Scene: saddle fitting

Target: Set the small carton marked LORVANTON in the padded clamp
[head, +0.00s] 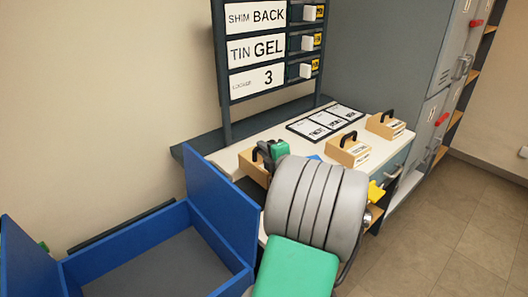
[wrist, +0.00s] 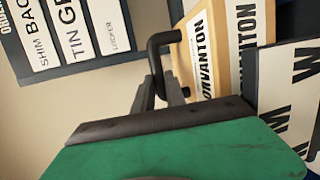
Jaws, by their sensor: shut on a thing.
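The small tan carton (wrist: 229,75) shows in the wrist view with white labels, one reading ORVANTON, its first letter cut off. Its black bracket handle (wrist: 155,42) stands out toward my gripper (wrist: 160,92), which is shut on it. In the head view my gripper (head: 268,152) is at the left end of the counter, over a tan carton (head: 252,164) mostly hidden by my wrist and arm. I cannot tell whether the carton is clear of the counter. I cannot make out the padded clamp in either view.
Two other tan cartons with black handles (head: 348,150) (head: 386,124) stand on the pale counter (head: 302,126). A dark card tray (head: 312,138) lies behind them. A sign board (head: 262,50) rises at the back. A blue open bin (head: 150,240) is at left.

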